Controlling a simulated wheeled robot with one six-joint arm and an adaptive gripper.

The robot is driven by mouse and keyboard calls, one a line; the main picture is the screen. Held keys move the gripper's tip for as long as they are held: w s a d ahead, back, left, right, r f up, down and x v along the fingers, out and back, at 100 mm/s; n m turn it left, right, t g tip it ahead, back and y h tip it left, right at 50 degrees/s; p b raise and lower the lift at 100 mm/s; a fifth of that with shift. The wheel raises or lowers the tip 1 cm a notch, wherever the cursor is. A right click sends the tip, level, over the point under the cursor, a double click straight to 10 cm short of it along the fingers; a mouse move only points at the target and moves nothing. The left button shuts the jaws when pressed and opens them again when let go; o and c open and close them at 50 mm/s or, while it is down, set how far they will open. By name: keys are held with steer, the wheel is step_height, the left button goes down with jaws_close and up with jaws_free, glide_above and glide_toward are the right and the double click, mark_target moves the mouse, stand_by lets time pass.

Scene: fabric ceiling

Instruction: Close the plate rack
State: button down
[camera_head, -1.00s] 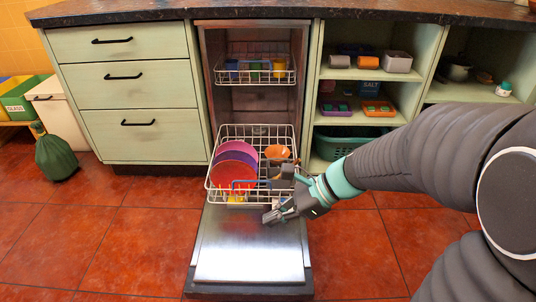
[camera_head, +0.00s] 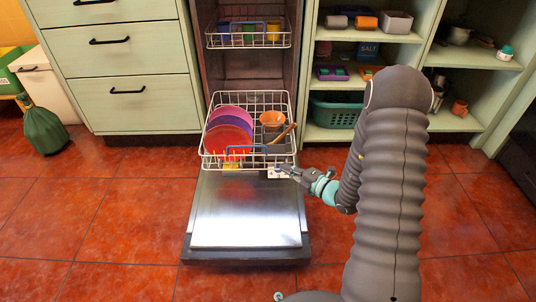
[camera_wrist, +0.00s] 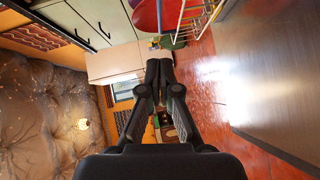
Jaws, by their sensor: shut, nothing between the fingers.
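The plate rack (camera_head: 204,165) is the lower white wire basket of the open dishwasher, pulled out over the lowered door (camera_head: 247,215). It holds pink, purple and red plates (camera_head: 228,134) on the left and an orange bowl (camera_head: 271,120) at the right. My gripper (camera_head: 284,170) is shut and empty at the front right corner of the rack; I cannot tell whether it touches it. In the wrist view my closed fingers (camera_wrist: 160,68) point past the rack's wires (camera_wrist: 190,22), which show at the top right with a red plate.
The upper rack (camera_head: 247,40) holds several cups and sits inside the dishwasher. Drawers (camera_head: 120,50) stand at left. Open shelves (camera_head: 350,85) with a teal basket (camera_head: 335,111) stand at right.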

steer(key=w+d+b+x, duration=0.1)
steer(key=w+d+x, duration=0.1)
steer(key=x, duration=1)
steer(key=shift+w+f, duration=0.35)
steer(key=shift+a, duration=0.15)
